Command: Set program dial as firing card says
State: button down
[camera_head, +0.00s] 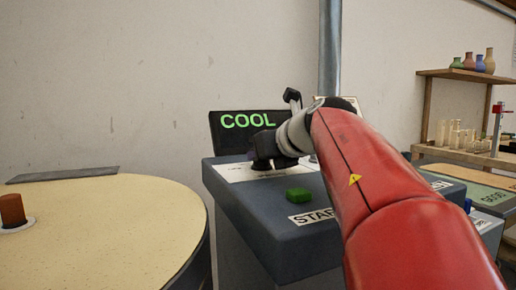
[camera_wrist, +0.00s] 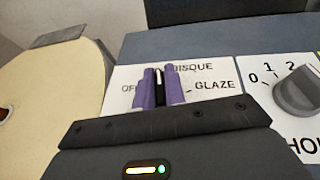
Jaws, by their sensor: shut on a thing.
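My gripper (camera_head: 264,164) is over the dial panel on the blue-grey control box. In the wrist view its purple fingers (camera_wrist: 160,88) are shut on the dark program dial (camera_wrist: 159,92), which shows only as a sliver with a white mark on top. The white mark points roughly up in that view, to the left of the BISQUE label. The panel (camera_wrist: 213,78) also reads GLAZE at right and the start of OFF at left; the fingers cover part of the lettering.
A black display (camera_head: 248,122) reads COOL in green. A green button (camera_head: 299,195) sits beside a START label. A second grey dial (camera_wrist: 300,92), with numbers around it, is right of my gripper. A round pale-topped drum (camera_head: 95,235) stands left; shelves (camera_head: 470,74) are at right.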

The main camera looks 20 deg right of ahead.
jog(key=shift+r+m+h+p, duration=0.35)
jog(key=shift+m+h+p, duration=0.55)
jog(key=shift+h+p, duration=0.35)
jog(key=m+h+p, duration=0.3)
jog(key=h, duration=0.1)
jog(key=shift+d+f, duration=0.25)
jog(key=shift+f+m+g+h+p, duration=0.15)
jog(key=shift+m+g+h+p, duration=0.3)
jog(key=shift+m+g+h, duration=1)
jog(key=shift+m+h, duration=0.3)
jog(key=shift+m, duration=0.45)
jog(key=shift+a, duration=0.1)
jog(key=c, duration=1.5)
grip_release()
jog(key=shift+o, duration=0.2)
jog(key=shift+v, duration=3.9)
